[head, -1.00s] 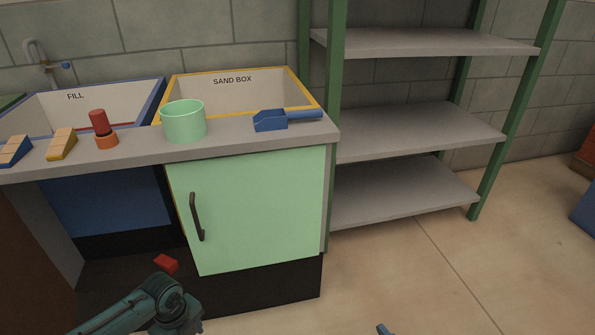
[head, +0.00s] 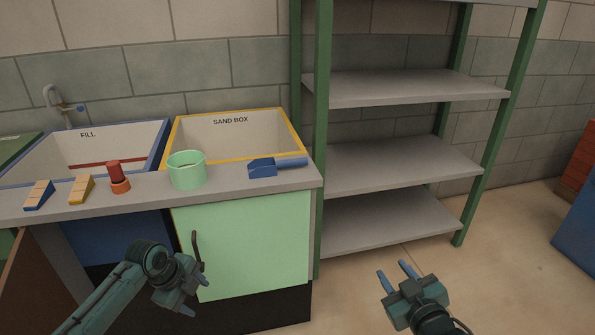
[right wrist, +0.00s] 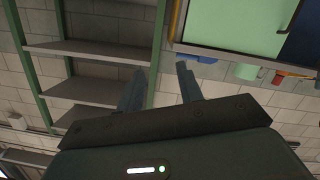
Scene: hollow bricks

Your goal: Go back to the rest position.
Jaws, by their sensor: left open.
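My left gripper (head: 196,288) is in the lower left of the head view, in front of the green cabinet door. It is open, pointing right, with nothing seen between its fingers. My right gripper (head: 398,270) is at the lower middle right, over the floor in front of the shelf rack. Its two blue fingers are apart and empty. They also show spread in the right wrist view (right wrist: 160,88), with the rack behind them. Both grippers appear clear of the counter and the rack.
The counter (head: 225,190) holds a green cup (head: 187,172), a blue scoop (head: 262,168), a red-and-orange tool (head: 119,178) and two wedge blocks. Behind it are the fill basin (head: 120,148) and sand box (head: 235,135). The grey shelves (head: 400,165) are empty.

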